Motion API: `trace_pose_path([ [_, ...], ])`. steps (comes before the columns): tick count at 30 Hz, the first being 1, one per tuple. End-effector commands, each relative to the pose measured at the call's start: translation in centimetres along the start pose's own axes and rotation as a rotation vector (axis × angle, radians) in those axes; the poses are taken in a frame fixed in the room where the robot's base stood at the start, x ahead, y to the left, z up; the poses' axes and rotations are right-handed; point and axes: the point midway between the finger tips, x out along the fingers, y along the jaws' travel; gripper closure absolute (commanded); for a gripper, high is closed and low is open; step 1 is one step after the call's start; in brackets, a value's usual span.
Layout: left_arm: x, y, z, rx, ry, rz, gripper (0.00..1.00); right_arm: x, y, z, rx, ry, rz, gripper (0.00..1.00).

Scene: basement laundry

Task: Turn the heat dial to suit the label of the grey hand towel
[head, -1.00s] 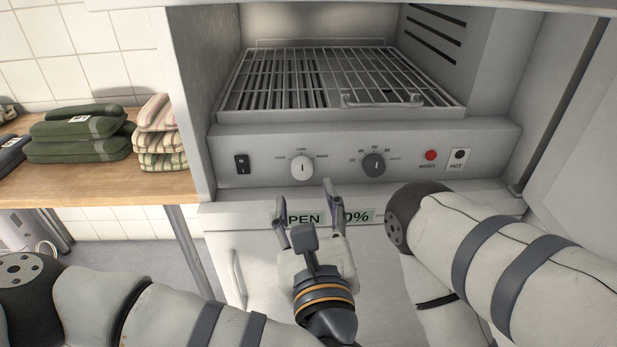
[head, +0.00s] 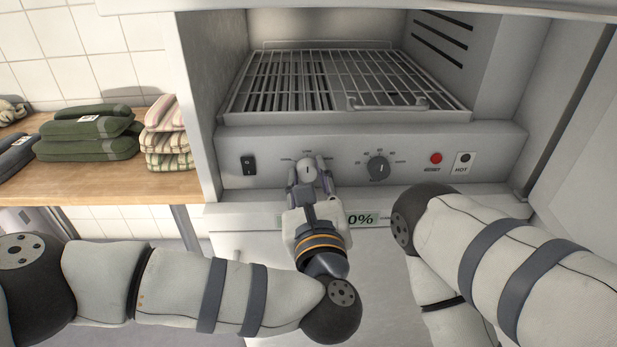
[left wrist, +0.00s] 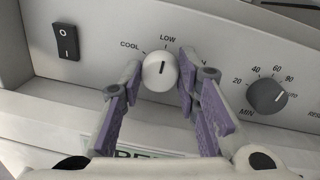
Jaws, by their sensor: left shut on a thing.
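The white heat dial (head: 308,169) is on the dryer's front panel. In the left wrist view the dial (left wrist: 160,72) has COOL and LOW printed around it; its dark mark points up, about at LOW. A marking to the right is partly hidden by a finger. My left gripper (head: 309,178) is at the dial, its purple-padded fingers (left wrist: 158,88) on either side, shut on it. A dark grey folded cloth (head: 14,153) is cut off at the left edge of the shelf; I cannot read a label on it. My right gripper is out of view.
A dark grey minutes dial (head: 378,168) sits right of the heat dial, then a red button (head: 436,158) and a HOT lamp (head: 465,157). A black switch (head: 248,166) is to the left. Green towels (head: 85,148) and striped towels (head: 166,142) lie on the wooden shelf.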

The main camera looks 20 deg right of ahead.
Motion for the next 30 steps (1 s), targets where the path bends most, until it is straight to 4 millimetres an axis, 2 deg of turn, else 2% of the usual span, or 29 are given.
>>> trace_pose_path([
  [11, 0.0, 0.2, -0.5, -0.135, 0.013, 0.004, 0.98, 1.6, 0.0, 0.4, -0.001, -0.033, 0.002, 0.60],
  [30, 0.1, 0.4, -0.6, -0.717, 0.044, 0.014, 0.98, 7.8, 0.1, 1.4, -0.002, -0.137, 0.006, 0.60],
])
